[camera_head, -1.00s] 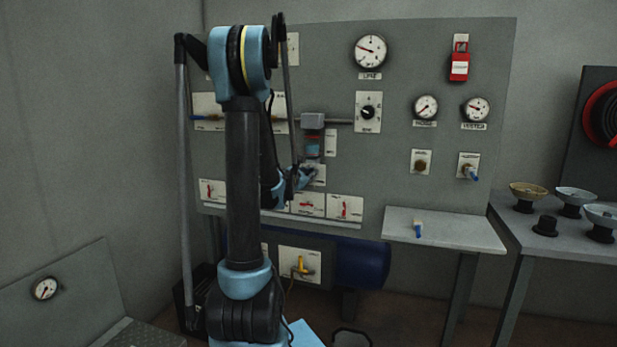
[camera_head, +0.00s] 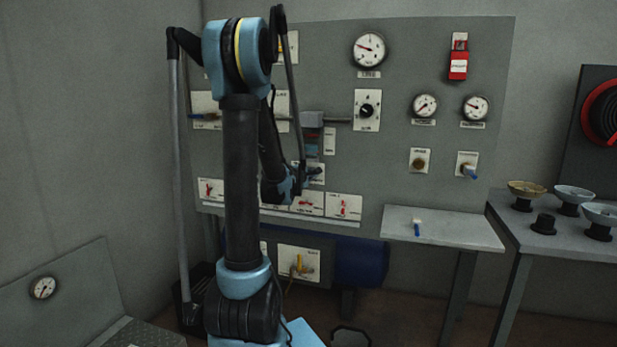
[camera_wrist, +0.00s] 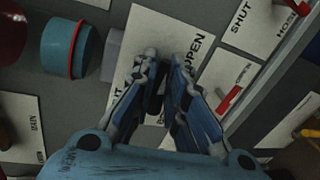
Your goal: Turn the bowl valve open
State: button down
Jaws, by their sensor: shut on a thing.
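The bowl valve's white plate (camera_wrist: 128,72), with the word OPEN on it, lies under my fingers in the wrist view. It also shows in the head view (camera_head: 318,168), below the filter bowl (camera_head: 312,144). My gripper (camera_wrist: 167,62) is shut on the valve's dark handle (camera_wrist: 155,96), which is mostly hidden between the fingers. I cannot tell the handle's exact angle. In the head view my gripper (camera_head: 312,173) reaches the plate from the left, and my arm hides part of the panel. The bowl, teal with a red band, is beside the plate in the wrist view (camera_wrist: 72,48).
A row of plates with red levers (camera_head: 306,203) sits just below, close to my gripper. A horizontal pipe (camera_head: 337,121) runs above. A small shelf (camera_head: 440,230) at the right holds a blue-and-white piece. A side table (camera_head: 550,240) carries several bowls.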

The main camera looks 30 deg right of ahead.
jog(key=shift+s+a+f+m, duration=0.1)
jog(key=shift+f+m, duration=0.05)
jog(key=shift+m, duration=0.45)
jog(key=c, duration=1.9)
grip_release()
jog(key=shift+v, duration=5.95)
jog(key=shift+a+f, duration=0.1)
